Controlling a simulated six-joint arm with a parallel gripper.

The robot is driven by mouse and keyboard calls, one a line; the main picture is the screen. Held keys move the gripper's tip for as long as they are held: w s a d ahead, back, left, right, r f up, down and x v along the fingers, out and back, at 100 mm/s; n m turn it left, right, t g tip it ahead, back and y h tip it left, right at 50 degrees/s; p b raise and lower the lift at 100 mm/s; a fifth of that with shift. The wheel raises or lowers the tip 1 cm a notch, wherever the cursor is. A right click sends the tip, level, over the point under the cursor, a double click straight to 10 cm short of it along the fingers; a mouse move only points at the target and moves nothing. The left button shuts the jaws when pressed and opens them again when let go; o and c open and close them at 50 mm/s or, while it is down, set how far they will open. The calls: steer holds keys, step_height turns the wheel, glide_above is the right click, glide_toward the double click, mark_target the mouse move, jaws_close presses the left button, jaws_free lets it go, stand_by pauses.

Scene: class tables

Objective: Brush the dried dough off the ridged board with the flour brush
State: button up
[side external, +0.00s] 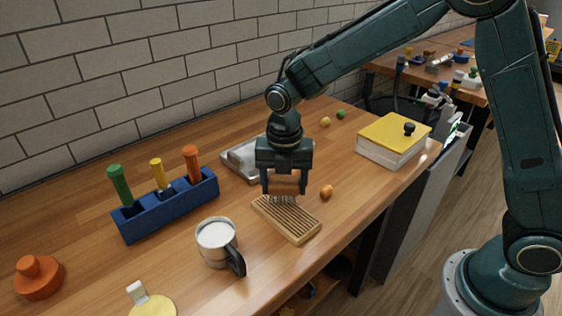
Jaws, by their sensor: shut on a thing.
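The ridged board (291,222) is a light wooden block with long grooves, lying flat near the table's front edge. My gripper (285,190) is above its far left end, pointing down. It is shut on the flour brush (286,184), which has a brown wooden body between the fingers. Pale bristles (281,199) hang below it at the far end of the board; they seem to touch the ridges, but contact is hard to be sure of. I cannot make out dried dough on the board at this size.
A white mug (217,243) stands left of the board, and a small orange object (327,191) lies right of it. A metal tray (240,160) is behind my gripper. A blue holder (168,210) with tools is left; a yellow-lidded box (394,138) is right.

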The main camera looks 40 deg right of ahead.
steer(key=shift+a+f, duration=0.6)
steer(key=shift+f, duration=0.05)
steer(key=shift+c, duration=0.4)
steer(key=shift+a, duration=1.15)
steer(key=shift+s+a, duration=0.3)
steer(key=shift+s, duration=0.55)
steer(key=shift+d, duration=1.95)
steer(key=shift+s+d, duration=0.1)
steer(key=shift+s, duration=0.75)
steer(key=shift+a, duration=1.7)
steer(key=shift+s+a, duration=0.35)
steer(key=shift+s, duration=0.4)
steer(key=shift+d, duration=1.9)
steer(key=shift+d+r, duration=0.15)
steer(key=shift+d, duration=0.05)
step_height(320, 180, up, 8)
